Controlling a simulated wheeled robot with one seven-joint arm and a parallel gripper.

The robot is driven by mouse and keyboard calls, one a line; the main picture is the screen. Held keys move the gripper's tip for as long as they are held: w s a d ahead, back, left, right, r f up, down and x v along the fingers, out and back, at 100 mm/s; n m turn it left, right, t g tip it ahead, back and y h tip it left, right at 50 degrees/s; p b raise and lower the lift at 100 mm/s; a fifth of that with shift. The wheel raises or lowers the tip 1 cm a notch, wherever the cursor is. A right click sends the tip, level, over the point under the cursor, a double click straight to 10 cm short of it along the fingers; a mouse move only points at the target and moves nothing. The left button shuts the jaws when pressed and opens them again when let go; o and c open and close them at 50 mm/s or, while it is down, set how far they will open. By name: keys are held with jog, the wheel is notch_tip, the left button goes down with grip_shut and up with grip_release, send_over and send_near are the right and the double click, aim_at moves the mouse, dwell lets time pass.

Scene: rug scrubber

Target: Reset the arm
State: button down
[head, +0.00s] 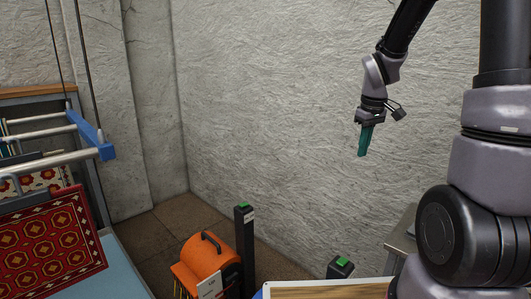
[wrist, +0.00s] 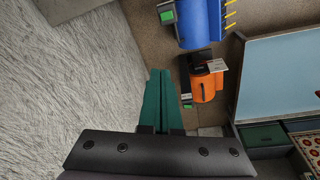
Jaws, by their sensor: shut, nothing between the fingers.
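My gripper (head: 364,141) hangs high in front of the white wall in the head view, with its teal fingers pointing down. In the wrist view the two teal fingers of my gripper (wrist: 158,76) lie side by side, shut with nothing between them. It is held up in the air and touches nothing.
An orange machine (head: 205,262) with a black handle stands on the brown floor beside a black post (head: 244,240) with a green top. The wrist view shows a blue machine (wrist: 200,22) and a light blue tabletop (wrist: 285,75).

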jog(key=s+a+r+m+t+y, duration=0.1)
jog(key=s+r+m, duration=0.3)
jog(key=s+r, duration=0.4)
jog(key=s+a+r+m+t+y, duration=0.1)
jog(key=s+a+r+m+t, duration=0.3)
jog(key=s+r, duration=0.5)
jog(key=shift+s+m, duration=0.4)
jog(key=shift+s, duration=0.15)
jog(key=shift+r, duration=0.1)
